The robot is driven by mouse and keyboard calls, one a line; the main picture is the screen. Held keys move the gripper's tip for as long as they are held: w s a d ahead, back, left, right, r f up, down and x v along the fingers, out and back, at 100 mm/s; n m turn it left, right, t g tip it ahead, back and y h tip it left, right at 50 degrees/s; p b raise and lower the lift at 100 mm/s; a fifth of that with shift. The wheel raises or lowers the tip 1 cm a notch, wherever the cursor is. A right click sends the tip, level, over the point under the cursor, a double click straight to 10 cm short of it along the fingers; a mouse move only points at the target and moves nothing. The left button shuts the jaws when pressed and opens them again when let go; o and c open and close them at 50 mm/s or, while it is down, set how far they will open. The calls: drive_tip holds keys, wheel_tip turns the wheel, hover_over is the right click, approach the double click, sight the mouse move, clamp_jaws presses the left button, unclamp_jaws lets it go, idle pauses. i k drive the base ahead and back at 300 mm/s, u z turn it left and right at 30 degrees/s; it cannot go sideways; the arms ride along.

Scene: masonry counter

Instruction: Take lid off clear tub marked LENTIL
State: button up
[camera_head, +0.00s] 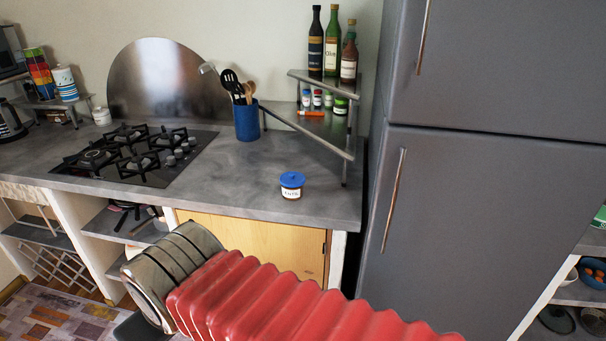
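A small clear tub (291,193) with a white label stands upright on the grey counter, near its front right. A blue lid (292,179) sits on top of it. The label's lettering is too small to read surely. My arm, with red ribbed bellows and metal rings, crosses the lower foreground in front of the counter. My gripper's fingers do not show. Nothing of my arm touches the tub in this view.
The grey counter (240,190) is clear around the tub. A blue utensil pot (247,122) and a corner shelf (318,127) with bottles and jars stand behind. A gas hob (135,155) is at left. A tall grey fridge (480,170) rises at right.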

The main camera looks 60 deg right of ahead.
sight(289, 179)
drive_tip(key=z, duration=0.55)
drive_tip(key=i, duration=0.9)
drive_tip(key=z, duration=0.55)
